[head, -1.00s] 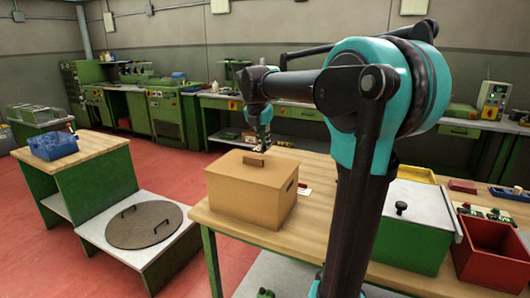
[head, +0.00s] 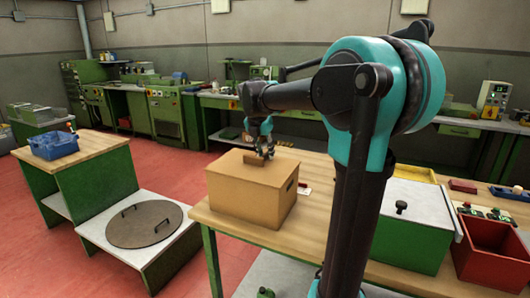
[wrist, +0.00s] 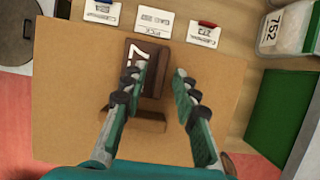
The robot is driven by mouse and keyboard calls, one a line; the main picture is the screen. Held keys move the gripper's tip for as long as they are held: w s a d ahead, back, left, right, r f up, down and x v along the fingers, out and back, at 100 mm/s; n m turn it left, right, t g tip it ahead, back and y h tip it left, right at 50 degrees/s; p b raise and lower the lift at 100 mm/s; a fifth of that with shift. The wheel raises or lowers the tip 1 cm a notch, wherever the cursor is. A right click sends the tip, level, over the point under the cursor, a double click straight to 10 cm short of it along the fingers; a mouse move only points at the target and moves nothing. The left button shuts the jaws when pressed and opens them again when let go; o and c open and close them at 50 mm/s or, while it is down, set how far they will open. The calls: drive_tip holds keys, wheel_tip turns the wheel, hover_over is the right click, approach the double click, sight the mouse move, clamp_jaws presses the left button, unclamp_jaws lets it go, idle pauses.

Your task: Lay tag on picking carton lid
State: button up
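The picking carton (head: 248,200) is a tan box with a flat lid (head: 232,164) on the wooden bench. The lid fills much of the wrist view (wrist: 70,100) and bears a brown block-shaped handle (wrist: 148,122). A dark brown tag with a white 7 (wrist: 150,62) shows beyond the handle, over the lid. I cannot tell whether it lies flat or touches the handle. My gripper (wrist: 155,88) is over the lid, its fingers spread on either side of the tag. The left finger overlaps the tag's edge; a gap shows at the right. The head view shows my gripper (head: 265,151) just above the lid.
White label cards (wrist: 153,22) stand along the bench beyond the carton. A container marked 752 (wrist: 290,30) and a green box (wrist: 272,108) are at the right. A green box with a pale lid (head: 405,230) and a red bin (head: 490,255) stand right of my arm.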

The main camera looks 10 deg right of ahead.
drive_tip(key=v, duration=1.2)
drive_tip(key=shift+r, duration=0.2)
